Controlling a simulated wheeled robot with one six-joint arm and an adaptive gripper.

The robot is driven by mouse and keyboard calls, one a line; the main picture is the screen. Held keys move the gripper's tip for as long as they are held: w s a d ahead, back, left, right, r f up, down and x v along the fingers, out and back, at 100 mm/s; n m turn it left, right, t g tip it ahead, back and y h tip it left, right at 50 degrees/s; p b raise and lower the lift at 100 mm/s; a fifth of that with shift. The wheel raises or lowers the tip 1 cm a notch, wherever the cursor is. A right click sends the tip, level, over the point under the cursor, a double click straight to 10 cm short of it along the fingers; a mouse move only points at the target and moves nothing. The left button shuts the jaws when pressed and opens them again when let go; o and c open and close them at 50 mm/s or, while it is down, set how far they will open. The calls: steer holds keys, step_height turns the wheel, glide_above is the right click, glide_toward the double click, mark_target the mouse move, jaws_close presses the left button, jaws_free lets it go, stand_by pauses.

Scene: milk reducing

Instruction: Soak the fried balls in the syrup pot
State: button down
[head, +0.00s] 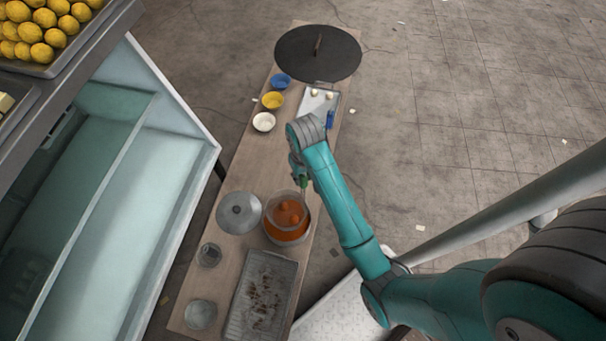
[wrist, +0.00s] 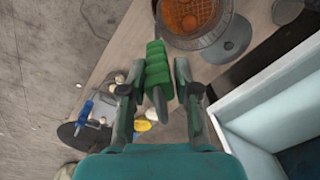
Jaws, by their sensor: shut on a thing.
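The syrup pot (head: 287,238) stands open on the narrow table, full of orange-brown liquid. A couple of round orange balls (head: 284,206) show at its surface. In the wrist view the pot (wrist: 178,42) is at the top, and a mesh-like pattern shows over the liquid. My gripper (head: 302,182) is beside the pot's far rim. It is shut on the green handle (wrist: 158,66) of a tool, which sits between the fingers. The tool's working end cannot be made out clearly. White balls (head: 314,92) lie on a small tray (head: 308,109) farther up the table.
A grey lid (head: 239,212) lies left of the pot, and a wire-rack tray (head: 238,318) stands in front. Blue (head: 280,81), yellow (head: 272,100) and white (head: 263,122) bowls and a dark round griddle (head: 340,55) are at the far end. A glass-sided case (head: 150,190) borders the left.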

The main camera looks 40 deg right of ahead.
steer(key=shift+r, duration=0.15)
stand_by(0.4)
steer(key=shift+r, duration=1.35)
